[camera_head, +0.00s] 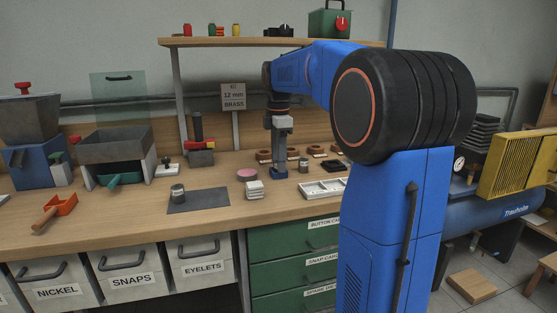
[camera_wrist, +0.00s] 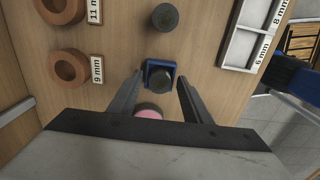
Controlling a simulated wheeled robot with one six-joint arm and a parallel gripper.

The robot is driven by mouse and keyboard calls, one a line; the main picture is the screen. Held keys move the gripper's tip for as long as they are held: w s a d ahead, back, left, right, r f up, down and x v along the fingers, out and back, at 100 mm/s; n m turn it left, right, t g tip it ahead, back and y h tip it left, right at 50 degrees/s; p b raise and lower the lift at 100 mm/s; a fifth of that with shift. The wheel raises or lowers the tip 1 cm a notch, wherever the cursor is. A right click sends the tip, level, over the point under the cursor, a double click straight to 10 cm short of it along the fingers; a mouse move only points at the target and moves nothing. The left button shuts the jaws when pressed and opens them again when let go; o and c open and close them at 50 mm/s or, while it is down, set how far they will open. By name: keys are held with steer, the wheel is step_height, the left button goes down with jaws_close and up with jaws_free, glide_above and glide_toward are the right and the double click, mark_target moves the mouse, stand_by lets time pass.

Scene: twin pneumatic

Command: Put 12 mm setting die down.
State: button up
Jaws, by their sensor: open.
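A dark round die sits in a small square blue holder (camera_wrist: 147,75) on the wooden table in the wrist view; I cannot read a size on it. In the head view the blue holder (camera_head: 279,171) stands under my gripper (camera_head: 279,158). In the wrist view my gripper (camera_wrist: 160,80) is open, with one finger on each side of the blue holder and a narrow gap at both sides. Nothing is clamped between the fingers. The die is mostly hidden in the head view.
Wooden rings (camera_wrist: 69,67) labelled 9 mm and 11 mm lie left in the wrist view. A dark cylinder (camera_wrist: 165,17) stands just beyond the holder. A white compartment tray (camera_head: 323,188) and a pink disc (camera_head: 247,174) are close by. A sign (camera_head: 233,96) reads 12 mm brass.

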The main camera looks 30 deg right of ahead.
steer(key=shift+r, duration=0.15)
step_height(320, 180, up, 12)
stand_by(0.5)
stand_by(0.4)
